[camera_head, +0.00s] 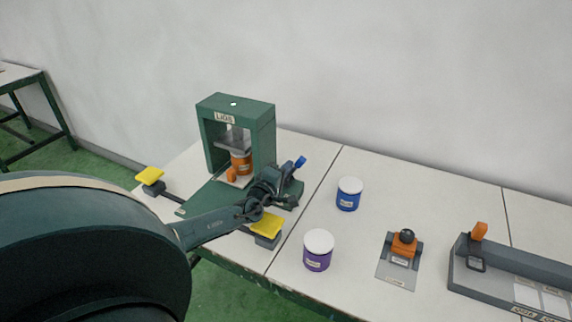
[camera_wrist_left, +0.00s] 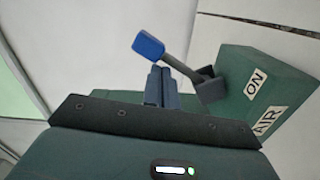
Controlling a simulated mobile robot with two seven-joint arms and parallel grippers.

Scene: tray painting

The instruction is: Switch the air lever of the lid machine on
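The lid machine (camera_head: 265,115) is a green press frame marked LIDS on the table. Its air lever has a blue tip (camera_head: 300,162) and a grey shaft, and stands at the machine's front right. In the left wrist view the blue tip (camera_wrist_left: 148,46) lies just beyond my fingertips, and the shaft slants down right to a green block (camera_wrist_left: 235,95) labelled ON and AIR. My left gripper (camera_wrist_left: 161,72) is shut, with its fingers together and nothing between them. It is close to the lever; contact cannot be told. My left wrist hides part of the lever's base in the head view. My right gripper is not in view.
An orange pot (camera_head: 241,162) sits inside the press. Yellow pads (camera_head: 149,175) (camera_head: 267,226) flank the machine's front. A blue pot (camera_head: 349,194) and a purple pot (camera_head: 317,250) with white lids stand to the right, beside an orange-handled plate (camera_head: 397,272) and a grey fixture (camera_head: 510,280).

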